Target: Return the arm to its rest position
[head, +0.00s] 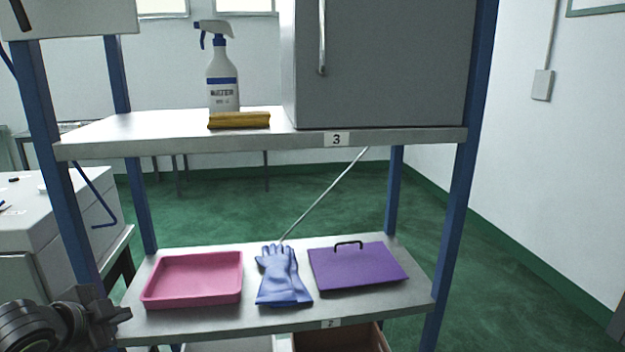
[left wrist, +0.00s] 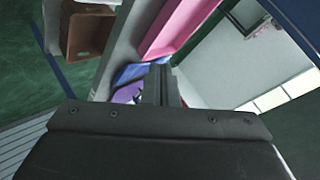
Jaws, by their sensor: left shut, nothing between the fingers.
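My left gripper (head: 122,314) is at the lower left of the head view, beside the left front corner of the lower shelf (head: 200,322). Its fingers are shut and hold nothing. In the left wrist view the closed fingers (left wrist: 160,84) point toward the shelf, with the pink tray (left wrist: 180,25) and part of the blue glove (left wrist: 128,74) beyond them. My right gripper is not in view.
The blue glove (head: 283,277) and a purple lidded tray (head: 356,267) share the lower shelf. The upper shelf (head: 160,131) holds a spray bottle (head: 222,80), a yellow cloth (head: 239,120) and a grey cabinet (head: 385,65). A blue post (head: 62,190) stands close to my left arm. Green floor is clear at right.

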